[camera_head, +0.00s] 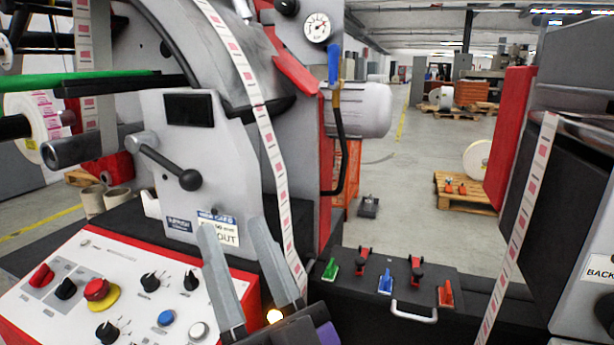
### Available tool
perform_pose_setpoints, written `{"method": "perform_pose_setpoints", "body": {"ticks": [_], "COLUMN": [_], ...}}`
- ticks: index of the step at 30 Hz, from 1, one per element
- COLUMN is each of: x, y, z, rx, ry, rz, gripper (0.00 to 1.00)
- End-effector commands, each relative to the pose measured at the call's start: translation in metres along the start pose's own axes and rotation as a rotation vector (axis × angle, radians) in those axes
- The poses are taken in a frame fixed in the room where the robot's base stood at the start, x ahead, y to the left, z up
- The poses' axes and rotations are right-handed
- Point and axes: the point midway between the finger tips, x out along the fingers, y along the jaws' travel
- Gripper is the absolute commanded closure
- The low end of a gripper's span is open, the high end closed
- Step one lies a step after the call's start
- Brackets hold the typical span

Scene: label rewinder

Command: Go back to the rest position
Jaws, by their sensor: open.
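My gripper (243,268) is at the lower middle of the head view, with its two long grey fingers pointing up and spread apart. It is open and nothing shows between the fingertips. It is in front of the rewinder's grey housing (225,150), near the right end of the white control panel (65,285). The fingers cover part of the label plate (218,228) and part of the machine behind. A label web (262,120) with pink marks runs down just behind the right finger.
A black box (410,275) with coloured levers and a grey handle (413,311) is right of my gripper. A black lever (168,163) sticks out of the housing. A second label strip (527,205) hangs at the right. The floor (410,200) beyond is largely free.

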Motion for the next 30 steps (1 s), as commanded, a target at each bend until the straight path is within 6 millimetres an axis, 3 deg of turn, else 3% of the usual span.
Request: {"method": "perform_pose_setpoints", "body": {"ticks": [6,15,23,30], "x": [-0.077,-0.188,-0.278,-0.352], "y": [0.046,0.082,0.086,0.069], "z": [0.005,-0.012,-0.044,-0.082], "rx": [-0.120,-0.264,-0.358,-0.406], "ry": [-0.115,-0.293,-0.474,-0.669], "rz": [0.120,0.270,0.400,0.530], "gripper": [0.58,0.58,0.58,0.58]}}
